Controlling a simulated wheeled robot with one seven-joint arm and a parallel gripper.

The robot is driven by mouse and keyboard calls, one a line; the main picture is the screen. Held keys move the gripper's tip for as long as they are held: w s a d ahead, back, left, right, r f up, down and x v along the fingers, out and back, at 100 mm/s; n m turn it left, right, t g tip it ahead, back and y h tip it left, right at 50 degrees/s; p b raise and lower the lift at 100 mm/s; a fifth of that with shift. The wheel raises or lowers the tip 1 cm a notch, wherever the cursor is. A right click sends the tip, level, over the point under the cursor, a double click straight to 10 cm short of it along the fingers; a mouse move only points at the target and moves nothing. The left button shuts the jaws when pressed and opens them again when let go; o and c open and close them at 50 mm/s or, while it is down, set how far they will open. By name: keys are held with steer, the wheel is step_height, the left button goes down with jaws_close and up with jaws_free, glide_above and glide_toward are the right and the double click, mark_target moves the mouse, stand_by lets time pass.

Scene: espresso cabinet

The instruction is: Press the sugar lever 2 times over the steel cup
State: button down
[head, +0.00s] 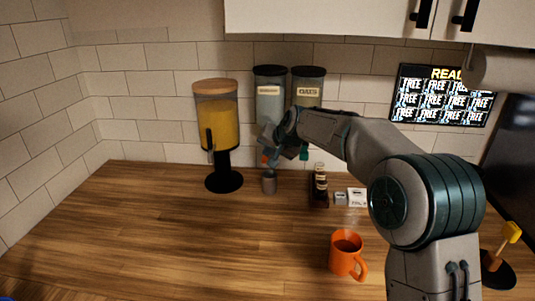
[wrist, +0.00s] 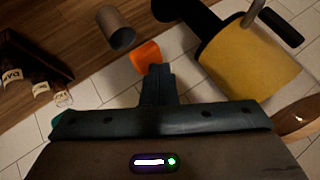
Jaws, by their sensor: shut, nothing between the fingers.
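The left wall dispenser (head: 270,105) holds pale contents; its label is too small to read surely. An orange lever (head: 265,159) shows low beneath it, partly hidden by my gripper. The lever shows in the wrist view (wrist: 146,55) right by my fingertips; I cannot tell whether they touch. The steel cup (head: 269,182) stands upright on the counter just below the lever, and also appears in the wrist view (wrist: 116,28). My gripper (head: 271,149), also in the wrist view (wrist: 158,72), is shut and empty in front of the dispenser.
A yellow-filled dispenser (head: 218,122) on a black base stands left. The oats dispenser (head: 308,91) hangs right, with a teal lever (head: 304,153). Small bottles (head: 320,185), white boxes (head: 357,197) and an orange mug (head: 345,254) stand right. The left and front counter (head: 140,235) is clear.

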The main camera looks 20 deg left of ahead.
steer(key=shift+f, duration=0.2)
steer(key=shift+r, duration=0.1)
steer(key=shift+r+p, duration=1.25)
steer(key=shift+r, duration=0.4)
steer(key=shift+r+p, duration=1.9)
steer(key=shift+r, duration=0.65)
